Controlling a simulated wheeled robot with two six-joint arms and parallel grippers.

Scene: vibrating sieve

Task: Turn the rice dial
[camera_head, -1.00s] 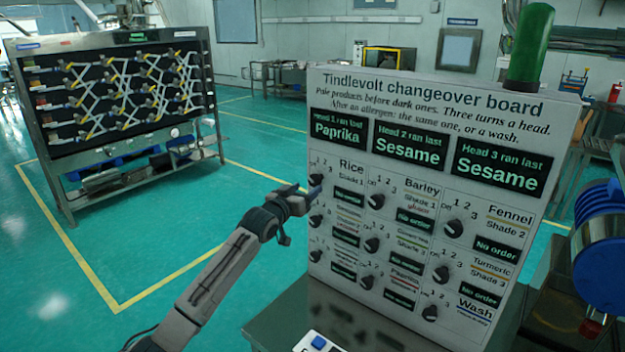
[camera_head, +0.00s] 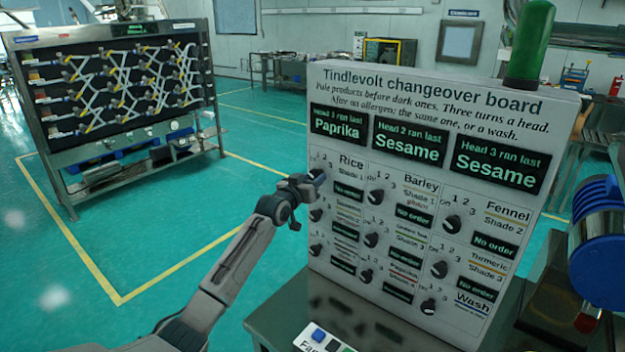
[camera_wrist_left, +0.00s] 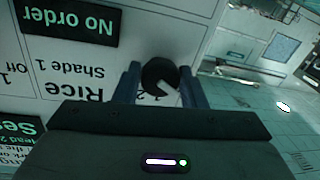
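The white changeover board (camera_head: 430,95) stands upright on a bench, with several black dials. The rice dial (camera_wrist_left: 160,76) is at the board's top left, beside the "Rice, Shade 1" label; it is round and black with a pale pointer mark. My left gripper (camera_head: 314,178) is at this dial and hides most of it in the head view. In the left wrist view its two fingers (camera_wrist_left: 160,85) stand on either side of the dial, very close to it; whether they press on it I cannot tell. The rice display (camera_wrist_left: 70,18) reads "No order". My right gripper is not in view.
The barley dial (camera_head: 376,195) is to the right of my left gripper, and another dial (camera_head: 315,215) is just below it. A green lamp (camera_head: 529,45) tops the board. A blue reel (camera_head: 597,222) stands at right. Floor left of the board is open.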

